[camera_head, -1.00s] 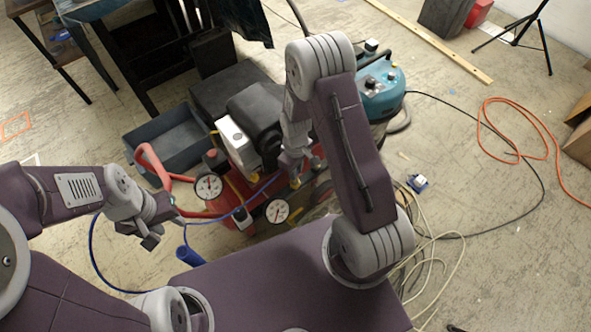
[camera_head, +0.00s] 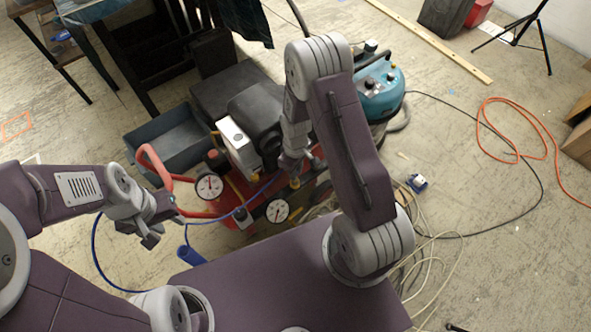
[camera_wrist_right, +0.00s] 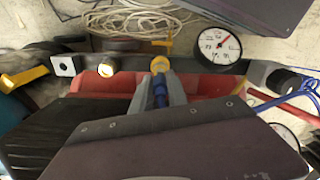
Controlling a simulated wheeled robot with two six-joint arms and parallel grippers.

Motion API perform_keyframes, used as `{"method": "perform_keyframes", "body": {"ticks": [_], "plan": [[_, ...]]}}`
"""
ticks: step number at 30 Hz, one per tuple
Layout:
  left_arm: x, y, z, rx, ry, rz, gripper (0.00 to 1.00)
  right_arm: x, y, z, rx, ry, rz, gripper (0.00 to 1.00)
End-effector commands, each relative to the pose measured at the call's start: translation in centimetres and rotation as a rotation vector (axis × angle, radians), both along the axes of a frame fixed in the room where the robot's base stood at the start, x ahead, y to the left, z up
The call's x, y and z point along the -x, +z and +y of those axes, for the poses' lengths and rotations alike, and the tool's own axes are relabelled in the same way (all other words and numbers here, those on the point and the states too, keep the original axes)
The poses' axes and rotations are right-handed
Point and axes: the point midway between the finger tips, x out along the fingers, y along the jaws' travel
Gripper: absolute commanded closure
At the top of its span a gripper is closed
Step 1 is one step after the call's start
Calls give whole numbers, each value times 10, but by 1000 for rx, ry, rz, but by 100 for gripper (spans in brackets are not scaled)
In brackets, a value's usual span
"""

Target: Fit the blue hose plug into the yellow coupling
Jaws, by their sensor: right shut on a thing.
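My right gripper (camera_head: 293,178) is over the red compressor's front side. In the right wrist view its fingers (camera_wrist_right: 158,92) are shut on the blue hose plug (camera_wrist_right: 160,94), which points at the yellow coupling (camera_wrist_right: 160,64). The plug's tip is very close to the coupling; I cannot tell whether it is inside. In the head view the coupling (camera_head: 295,183) shows just below the right fingertips, and the plug is mostly hidden by the gripper. My left gripper (camera_head: 150,236) hangs at the left, away from the plug; its jaw opening is unclear.
The blue hose (camera_head: 245,205) runs left from the right gripper, past a dial gauge (camera_head: 277,211). A blue cylinder (camera_head: 190,256) is at lower left. Another gauge (camera_head: 209,186) and the red handle (camera_head: 150,165) stand near the left gripper. A grey bin (camera_head: 172,145) lies behind.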

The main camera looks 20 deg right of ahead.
Motion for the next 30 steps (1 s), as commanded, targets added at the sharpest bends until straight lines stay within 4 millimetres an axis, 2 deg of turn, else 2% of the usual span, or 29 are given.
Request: {"method": "perform_keyframes", "body": {"ticks": [14, 30], "plan": [[0, 5, 0, 0, 0, 0, 64, 0, 1, 0, 0, 0, 0, 100], [0, 0, 0, 0, 0, 0, 64, 0, -6, 0, 0, 0, 0, 100]]}}
